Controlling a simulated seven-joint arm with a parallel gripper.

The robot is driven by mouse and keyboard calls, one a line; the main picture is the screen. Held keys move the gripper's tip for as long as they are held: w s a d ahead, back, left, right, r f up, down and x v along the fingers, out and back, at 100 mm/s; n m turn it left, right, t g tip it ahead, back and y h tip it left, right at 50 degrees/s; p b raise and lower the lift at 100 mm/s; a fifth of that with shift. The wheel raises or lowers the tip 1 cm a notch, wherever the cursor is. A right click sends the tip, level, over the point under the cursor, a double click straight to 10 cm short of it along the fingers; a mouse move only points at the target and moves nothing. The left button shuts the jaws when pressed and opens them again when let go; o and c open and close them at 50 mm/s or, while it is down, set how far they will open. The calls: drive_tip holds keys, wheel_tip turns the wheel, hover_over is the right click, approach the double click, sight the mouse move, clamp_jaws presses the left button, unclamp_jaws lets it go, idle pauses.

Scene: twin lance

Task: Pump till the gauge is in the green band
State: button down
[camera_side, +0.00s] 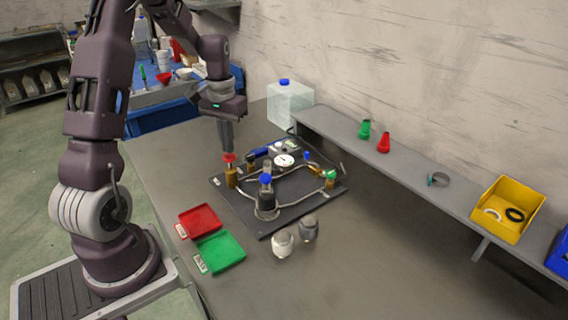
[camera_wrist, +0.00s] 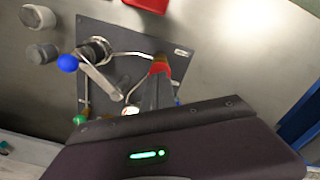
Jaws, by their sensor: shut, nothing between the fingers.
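A dark board (camera_side: 263,226) on the bench carries metal tubing and a white dial gauge (camera_side: 284,160). The gauge's needle and green band are too small to read. A dark cylinder (camera_side: 266,204) near the board's front has a lever ending in a blue ball (camera_side: 265,179); the ball and lever also show in the wrist view (camera_wrist: 67,63). A brass fitting (camera_side: 231,178) with a red knob (camera_side: 229,157) stands at the left, and a green knob (camera_side: 331,174) at the right. My gripper (camera_side: 227,148) is shut and points down at the red knob, touching or just above it.
A red tray (camera_side: 200,222) and a green tray (camera_side: 220,252) lie left of the board. White and grey capped pieces (camera_side: 282,243) stand in front. A shelf (camera_side: 400,170) with cones and a yellow bin (camera_side: 508,208) runs along the wall. The right front bench is clear.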

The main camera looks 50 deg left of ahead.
drive_tip(key=shift+f, duration=1.75)
drive_tip(key=shift+r, duration=2.3)
drive_tip(key=shift+f, duration=0.3)
drive_tip(key=shift+f, duration=0.1)
idle(0.5)
drive_tip(key=shift+r, duration=0.4)
idle(1.2)
idle(0.5)
wheel_tip(320, 180, up, 6)
drive_tip(key=shift+f, duration=3.3)
